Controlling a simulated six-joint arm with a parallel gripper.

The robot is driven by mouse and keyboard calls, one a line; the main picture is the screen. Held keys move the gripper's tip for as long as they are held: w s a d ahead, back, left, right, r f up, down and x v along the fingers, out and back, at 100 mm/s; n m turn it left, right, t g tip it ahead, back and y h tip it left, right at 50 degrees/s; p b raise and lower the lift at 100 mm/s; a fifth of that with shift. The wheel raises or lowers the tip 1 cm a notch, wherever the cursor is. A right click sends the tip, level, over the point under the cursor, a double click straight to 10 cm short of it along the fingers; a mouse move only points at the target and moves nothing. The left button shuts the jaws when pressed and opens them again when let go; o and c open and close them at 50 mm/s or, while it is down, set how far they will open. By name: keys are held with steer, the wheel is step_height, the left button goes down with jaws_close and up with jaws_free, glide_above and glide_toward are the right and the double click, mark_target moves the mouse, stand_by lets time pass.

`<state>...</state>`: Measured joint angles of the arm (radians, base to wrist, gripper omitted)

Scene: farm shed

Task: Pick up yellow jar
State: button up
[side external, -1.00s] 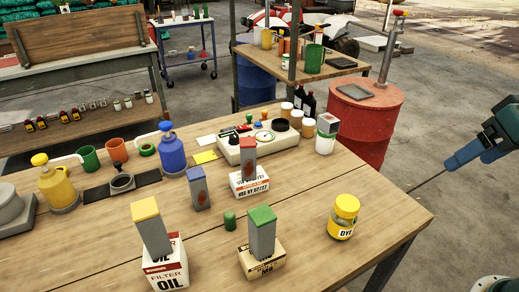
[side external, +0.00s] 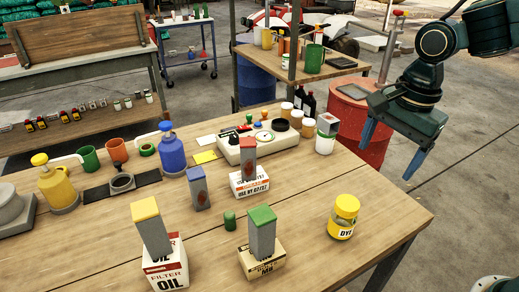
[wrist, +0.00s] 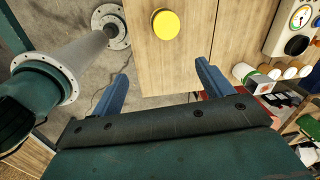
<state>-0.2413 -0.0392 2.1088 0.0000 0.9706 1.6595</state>
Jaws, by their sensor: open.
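The yellow jar (side external: 343,216) stands upright near the right front corner of the wooden table, with a "DYE" label on its side. In the wrist view its yellow lid (wrist: 165,24) shows from above, ahead of my fingers near the top edge. My gripper (side external: 391,157) is open and empty, above and to the right of the table's right edge. Its two blue fingers are apart, and in the wrist view the gripper (wrist: 160,82) has nothing between them. The jar is free of the gripper, with a clear gap between them.
The wooden table (side external: 312,268) is bare around the jar. Left of it stands a carton (side external: 262,262) with a green-topped grey block. A white container (side external: 325,143) stands behind. A red drum (side external: 350,112) is beyond the table's far right side.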

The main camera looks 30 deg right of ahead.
mark_target(348, 203)
steer(key=w+a+f+m, duration=0.1)
steer(key=m, duration=0.1)
steer(key=w+a+f+m+g, duration=0.1)
steer(key=w+a+f+m, duration=0.1)
steer(key=shift+f, duration=0.2)
step_height(348, 203, down, 8)
steer(key=shift+f, duration=0.3)
stand_by(0.4)
steer(key=shift+a+f, duration=0.2)
steer(key=shift+f, duration=2.4)
steer(key=c, duration=1.1)
